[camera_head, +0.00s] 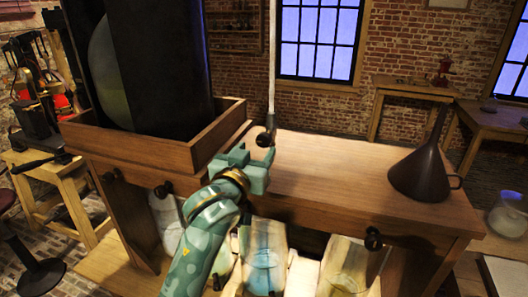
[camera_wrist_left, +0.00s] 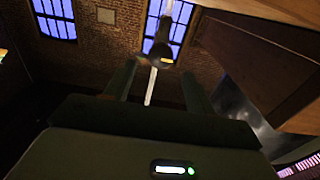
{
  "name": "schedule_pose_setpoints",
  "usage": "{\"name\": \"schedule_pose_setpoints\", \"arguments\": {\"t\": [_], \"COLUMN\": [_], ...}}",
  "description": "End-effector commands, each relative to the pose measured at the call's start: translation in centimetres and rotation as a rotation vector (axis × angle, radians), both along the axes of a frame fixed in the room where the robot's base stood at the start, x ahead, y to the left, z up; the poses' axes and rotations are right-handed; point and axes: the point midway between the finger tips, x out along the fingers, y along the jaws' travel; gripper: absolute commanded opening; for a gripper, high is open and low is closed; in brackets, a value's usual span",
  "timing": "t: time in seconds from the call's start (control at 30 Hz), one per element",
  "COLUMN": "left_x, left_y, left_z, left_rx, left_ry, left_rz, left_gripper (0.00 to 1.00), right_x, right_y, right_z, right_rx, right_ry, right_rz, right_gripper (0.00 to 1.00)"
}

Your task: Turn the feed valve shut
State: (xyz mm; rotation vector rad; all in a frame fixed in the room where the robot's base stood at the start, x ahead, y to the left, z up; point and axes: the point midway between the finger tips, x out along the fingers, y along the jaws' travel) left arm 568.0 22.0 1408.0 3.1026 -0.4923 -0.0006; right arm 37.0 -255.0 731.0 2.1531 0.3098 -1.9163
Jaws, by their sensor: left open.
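A dark valve-like fitting (camera_head: 266,137), which I take for the feed valve, sits at the lower end of a pale vertical rod or tube (camera_head: 271,60), above the wooden bench. In the left wrist view the dark fitting (camera_wrist_left: 162,53) shows just beyond the fingertips, roughly between them, with a small yellow mark. My teal left gripper (camera_head: 255,157) is open and empty, just below the fitting; it also shows in the left wrist view (camera_wrist_left: 160,75). I cannot tell whether it touches the fitting, or how the valve is turned. My right gripper is not in view.
A wooden tray (camera_head: 220,133) with a large dark vessel (camera_head: 160,60) stands left. A dark funnel (camera_head: 425,170) stands on the bench (camera_head: 325,175) at right. Dark knobs (camera_head: 373,240) line the front, with glass jars (camera_head: 265,270) below. The bench's middle is clear.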

Motion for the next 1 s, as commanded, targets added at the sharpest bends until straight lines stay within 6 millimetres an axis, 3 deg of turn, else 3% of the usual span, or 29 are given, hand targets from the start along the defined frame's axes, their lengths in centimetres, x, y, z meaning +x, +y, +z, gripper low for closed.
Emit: {"name": "schedule_pose_setpoints", "arguments": {"t": [0.03,0.1,0.3,0.73,0.9,1.0], "left_x": [1.3,2.8,5.8,6.8,6.7,6.7], "left_y": [-0.4,-0.9,-1.9,-2.2,-2.2,-2.2], "left_z": [-0.8,-0.8,-0.5,0.0,0.0,0.0], "left_rx": [0.001,0.002,0.001,0.001,0.001,0.001], "left_ry": [-0.003,-0.003,0.000,0.001,0.001,0.001], "left_rz": [0.000,0.000,0.000,0.000,0.000,0.000], "left_gripper": [0.55,0.55,0.55,0.55,0.11,0.11], "right_x": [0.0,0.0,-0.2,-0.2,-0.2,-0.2], "right_y": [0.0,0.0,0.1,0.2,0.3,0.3], "right_z": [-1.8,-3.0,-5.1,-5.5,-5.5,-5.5], "right_rx": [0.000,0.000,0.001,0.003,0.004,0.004], "right_ry": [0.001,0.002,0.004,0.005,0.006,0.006], "right_rz": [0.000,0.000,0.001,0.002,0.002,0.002], "right_gripper": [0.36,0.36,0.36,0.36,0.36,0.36]}}
